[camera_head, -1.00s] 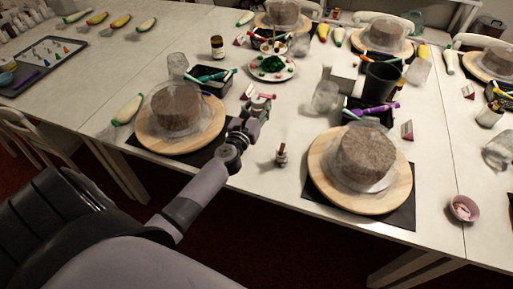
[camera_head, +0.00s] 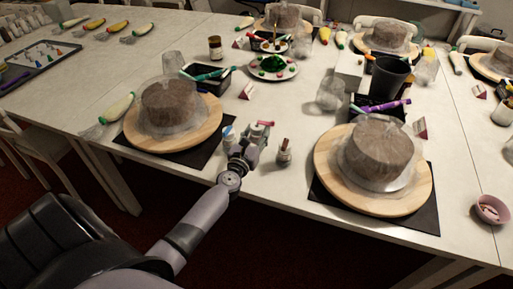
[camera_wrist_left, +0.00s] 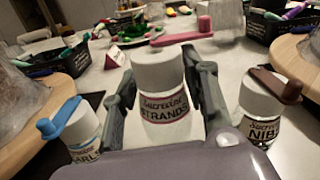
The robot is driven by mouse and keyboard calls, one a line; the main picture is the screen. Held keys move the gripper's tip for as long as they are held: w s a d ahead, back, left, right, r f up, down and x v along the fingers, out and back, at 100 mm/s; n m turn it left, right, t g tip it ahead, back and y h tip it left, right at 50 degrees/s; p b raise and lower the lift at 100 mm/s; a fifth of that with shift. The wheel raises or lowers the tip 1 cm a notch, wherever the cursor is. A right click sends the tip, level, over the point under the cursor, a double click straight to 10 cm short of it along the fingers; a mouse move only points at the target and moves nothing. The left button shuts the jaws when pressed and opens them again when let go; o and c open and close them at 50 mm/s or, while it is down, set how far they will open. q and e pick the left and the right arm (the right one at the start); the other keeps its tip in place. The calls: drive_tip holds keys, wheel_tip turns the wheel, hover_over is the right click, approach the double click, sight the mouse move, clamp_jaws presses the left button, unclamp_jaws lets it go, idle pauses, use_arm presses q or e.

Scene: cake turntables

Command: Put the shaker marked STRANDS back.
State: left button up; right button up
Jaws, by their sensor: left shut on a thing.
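The STRANDS shaker (camera_wrist_left: 165,105) has a white cap, a pink lever and a label with dark letters. It is upright between the two fingers of my left gripper (camera_head: 249,143), which is shut on it. In the head view the shaker (camera_head: 262,132) shows mostly as its pink lever and cap, partly behind the gripper. A blue-levered shaker (camera_wrist_left: 80,132), its label partly hidden, stands to its left. A brown-levered shaker (camera_wrist_left: 262,108), label starting NIB, stands to its right, apart from it. I cannot tell whether the held shaker touches the table. My right gripper is not in view.
A cake on a wooden turntable (camera_head: 205,135) is to the left, and another turntable (camera_head: 325,165) is to the right. Black bins of pens (camera_head: 208,84) and a small red-and-white card (camera_head: 247,91) lie behind. The table's front edge is close.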

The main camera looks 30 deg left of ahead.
sight(256, 141)
use_arm(q)
wheel_tip(256, 141, down, 4)
drive_tip(key=b, duration=0.3)
drive_tip(key=shift+f, duration=0.1)
drive_tip(key=o, duration=1.3)
